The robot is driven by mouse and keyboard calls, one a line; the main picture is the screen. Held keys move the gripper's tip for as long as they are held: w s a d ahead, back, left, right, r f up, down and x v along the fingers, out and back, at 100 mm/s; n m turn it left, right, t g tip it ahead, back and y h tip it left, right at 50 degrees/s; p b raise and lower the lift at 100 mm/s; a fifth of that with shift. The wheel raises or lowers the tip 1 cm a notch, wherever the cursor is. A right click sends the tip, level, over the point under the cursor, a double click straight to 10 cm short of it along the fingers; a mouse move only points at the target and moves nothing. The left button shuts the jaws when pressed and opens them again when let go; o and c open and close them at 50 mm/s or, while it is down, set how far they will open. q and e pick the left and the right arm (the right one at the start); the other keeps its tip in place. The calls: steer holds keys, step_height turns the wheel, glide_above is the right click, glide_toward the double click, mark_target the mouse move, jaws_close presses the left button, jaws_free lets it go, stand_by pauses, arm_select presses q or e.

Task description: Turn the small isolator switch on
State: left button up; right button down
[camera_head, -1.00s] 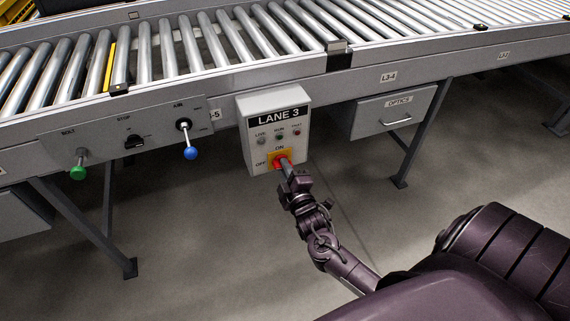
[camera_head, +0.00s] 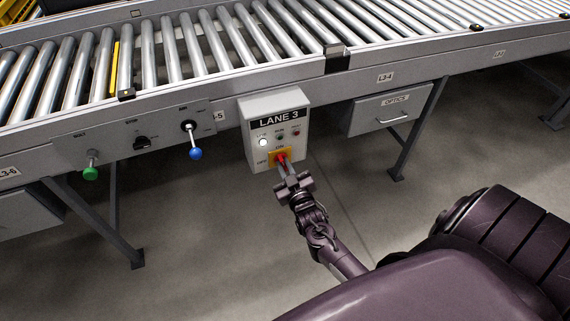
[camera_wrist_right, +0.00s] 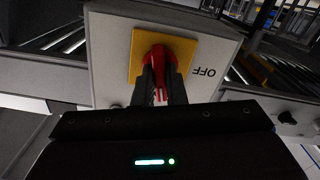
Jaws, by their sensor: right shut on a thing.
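The small isolator switch is a red rotary handle (camera_head: 281,158) on a yellow plate, low on the front of the grey LANE 3 box (camera_head: 256,140). My right gripper (camera_head: 285,168) is at the handle. The right wrist view shows its two dark fingers (camera_wrist_right: 163,88) closed on the red handle (camera_wrist_right: 158,62), one to each side, hiding part of it. The yellow plate (camera_wrist_right: 190,50) and the word OFF show behind. The left lamp, under LIVE (camera_head: 263,142), is lit white. My left gripper is not in view.
The box hangs on the conveyor's side rail. To its left, a panel holds a green knob (camera_head: 90,173), a black rotary switch (camera_head: 141,142) and a blue-ended lever (camera_head: 195,153). An OPTICS drawer (camera_head: 388,112) is to the right. The floor below is clear.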

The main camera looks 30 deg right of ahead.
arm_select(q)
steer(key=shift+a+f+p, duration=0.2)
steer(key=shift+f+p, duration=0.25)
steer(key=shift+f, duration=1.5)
arm_select(e)
steer(key=shift+m, duration=1.7)
steer(key=c, duration=1.5)
jaws_free()
steer(key=shift+s, duration=0.2)
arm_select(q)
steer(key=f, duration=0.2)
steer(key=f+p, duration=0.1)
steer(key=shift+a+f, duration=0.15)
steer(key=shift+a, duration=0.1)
arm_select(e)
steer(key=v, duration=0.7)
steer(key=shift+s, duration=0.2)
